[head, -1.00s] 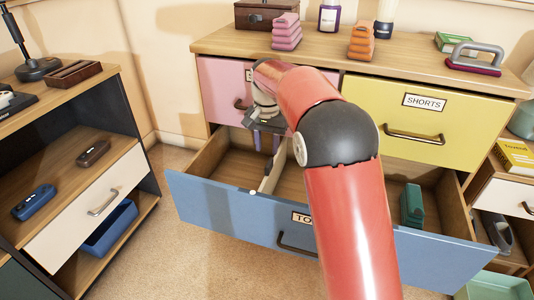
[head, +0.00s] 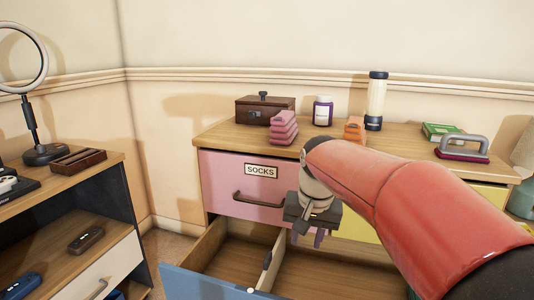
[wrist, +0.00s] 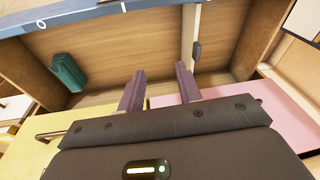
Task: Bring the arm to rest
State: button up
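My red arm comes in from the lower right in the head view. My gripper (head: 311,237) hangs in front of the dresser, near the right end of the pink SOCKS drawer (head: 225,176), above the pulled-out blue drawer (head: 205,283). In the wrist view my gripper (wrist: 160,84) shows two purple-grey fingers spread apart, with nothing between them. The open drawer's wooden floor shows beyond the fingertips. I cannot tell the exact height above it.
A green folded item (wrist: 67,72) lies in the open drawer, beside a divider (wrist: 190,40) with a small dark piece on it. The dresser top (head: 225,136) holds a brown box (head: 262,108), pink stack (head: 284,128) and flask (head: 375,102). A shelf unit (head: 70,188) stands left.

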jog(key=s+d+f+n+t, duration=0.1)
jog(key=s+d+f, duration=0.1)
jog(key=s, duration=0.8)
jog(key=s+d+f+n+t, duration=0.1)
jog(key=s+d, duration=0.3)
jog(key=s, duration=0.7)
jog(key=shift+s+d+f+t+h+p, duration=0.2)
jog(key=shift+d+f+t+h+p, duration=0.1)
jog(key=shift+d+f+t, duration=0.25)
